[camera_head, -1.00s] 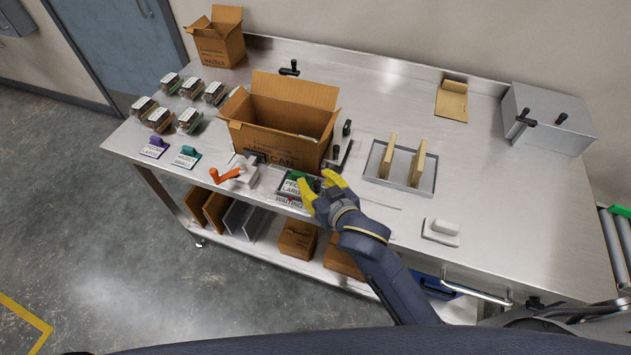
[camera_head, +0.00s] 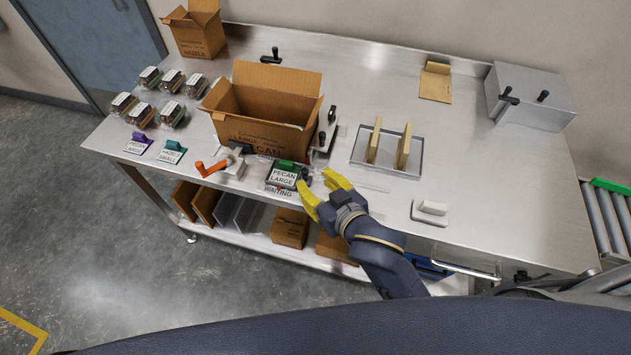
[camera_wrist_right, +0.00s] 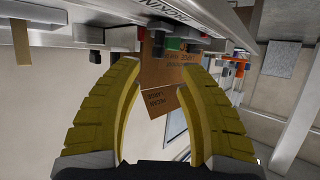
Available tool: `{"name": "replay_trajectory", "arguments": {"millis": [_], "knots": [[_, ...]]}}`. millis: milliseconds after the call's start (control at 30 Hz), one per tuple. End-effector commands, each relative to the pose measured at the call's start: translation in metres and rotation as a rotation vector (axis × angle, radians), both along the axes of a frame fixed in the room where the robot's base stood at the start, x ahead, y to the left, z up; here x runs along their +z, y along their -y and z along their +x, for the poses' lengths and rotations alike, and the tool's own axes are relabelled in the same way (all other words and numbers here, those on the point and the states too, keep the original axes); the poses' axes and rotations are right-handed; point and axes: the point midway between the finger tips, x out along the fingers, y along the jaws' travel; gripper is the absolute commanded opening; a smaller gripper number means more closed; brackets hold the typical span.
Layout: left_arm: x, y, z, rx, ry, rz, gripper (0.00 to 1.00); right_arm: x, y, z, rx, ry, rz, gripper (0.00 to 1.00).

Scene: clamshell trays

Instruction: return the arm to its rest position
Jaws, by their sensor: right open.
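My right gripper (camera_head: 324,192) has yellow fingers, held apart with nothing between them. It is at the table's front edge, just right of the green-handled "PECAN LARGE" block (camera_head: 284,175), which sits above a "WAITING" label. In the right wrist view the two yellow fingers (camera_wrist_right: 162,110) stand wide apart, with the open pecan carton (camera_wrist_right: 160,80) beyond them. In the head view that carton (camera_head: 265,135) stands open on the steel table (camera_head: 480,170). My left gripper is not in view.
An orange-handled device (camera_head: 212,168) stands left of the block. Clamshell packs (camera_head: 150,75) are grouped at the left. The table's right part is mostly clear.

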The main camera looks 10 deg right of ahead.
Motion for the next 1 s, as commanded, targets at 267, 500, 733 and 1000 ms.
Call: {"name": "replay_trajectory", "arguments": {"millis": [267, 500, 733, 1000], "knots": [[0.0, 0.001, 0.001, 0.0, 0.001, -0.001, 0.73, -0.008, -0.006, -0.007, 0.022, -0.021, -0.01, 0.39], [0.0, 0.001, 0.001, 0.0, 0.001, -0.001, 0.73, -0.056, -0.039, -0.055, 0.162, -0.147, -0.062, 0.39], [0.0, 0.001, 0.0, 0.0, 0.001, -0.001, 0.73, -0.121, -0.051, -0.076, 0.223, -0.259, -0.12, 0.39], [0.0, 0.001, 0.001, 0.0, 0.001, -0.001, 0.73, -0.229, -0.028, -0.058, 0.163, -0.362, -0.184, 0.39]]}}
